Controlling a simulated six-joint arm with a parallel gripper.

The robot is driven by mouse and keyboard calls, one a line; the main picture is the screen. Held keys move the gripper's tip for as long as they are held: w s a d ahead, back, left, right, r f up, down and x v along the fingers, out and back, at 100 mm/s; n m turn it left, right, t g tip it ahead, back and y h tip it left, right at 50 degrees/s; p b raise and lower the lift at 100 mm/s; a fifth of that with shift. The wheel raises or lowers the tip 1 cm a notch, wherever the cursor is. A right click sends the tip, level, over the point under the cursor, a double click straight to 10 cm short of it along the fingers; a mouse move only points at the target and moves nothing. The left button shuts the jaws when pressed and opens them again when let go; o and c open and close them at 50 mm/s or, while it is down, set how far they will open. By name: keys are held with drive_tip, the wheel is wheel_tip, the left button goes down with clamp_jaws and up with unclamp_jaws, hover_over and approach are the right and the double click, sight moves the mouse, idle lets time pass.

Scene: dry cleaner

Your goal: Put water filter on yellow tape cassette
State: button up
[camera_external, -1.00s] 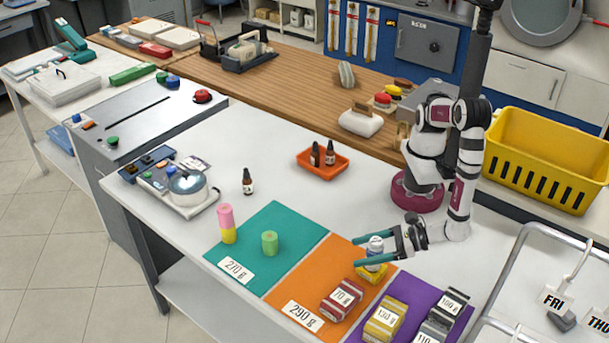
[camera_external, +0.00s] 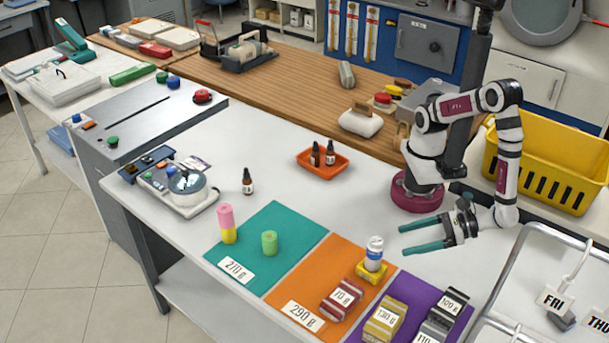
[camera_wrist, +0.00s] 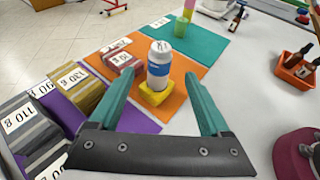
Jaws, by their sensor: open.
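The water filter (camera_external: 375,252), a white cylinder with a blue band, stands upright on the yellow tape cassette (camera_external: 371,273) on the orange mat. In the wrist view the filter (camera_wrist: 159,66) also stands on the yellow cassette (camera_wrist: 155,97). My gripper (camera_external: 421,237) is open and empty, to the right of the filter in the external view and apart from it. In the wrist view its teal fingers (camera_wrist: 160,95) point toward the filter with a wide gap between them.
The orange mat (camera_external: 318,283) also holds a red labelled block (camera_external: 341,300). The purple mat (camera_external: 405,283) holds several labelled blocks. The teal mat (camera_external: 275,222) holds a green cylinder (camera_external: 269,243) and a pink-and-yellow stack (camera_external: 227,223). An orange tray (camera_external: 338,170) with bottles stands farther back.

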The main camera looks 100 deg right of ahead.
drive_tip(key=w+d+r+m+g+h, duration=0.3)
drive_tip(key=d+m+g, duration=0.2)
drive_tip(key=d+m, duration=0.45)
drive_tip(key=w+d+r+m+g+h, duration=0.35)
drive_tip(key=d+m+g, duration=0.25)
drive_tip(key=d+m, duration=0.4)
drive_tip(key=s+d+r+m+g+y, duration=0.1)
drive_tip(key=m+y, duration=0.4)
drive_tip(key=m, duration=0.5)
drive_tip(key=s+d+r+m+g+y, duration=0.1)
drive_tip(key=s+d+r+m+y, duration=0.2)
drive_tip(key=m, duration=0.7)
drive_tip(key=shift+s+d+g+y, duration=0.4)
drive_tip(key=shift+s+d+y, duration=0.85)
drive_tip(key=shift+s+d, duration=0.35)
drive_tip(key=shift+w+r, duration=0.1)
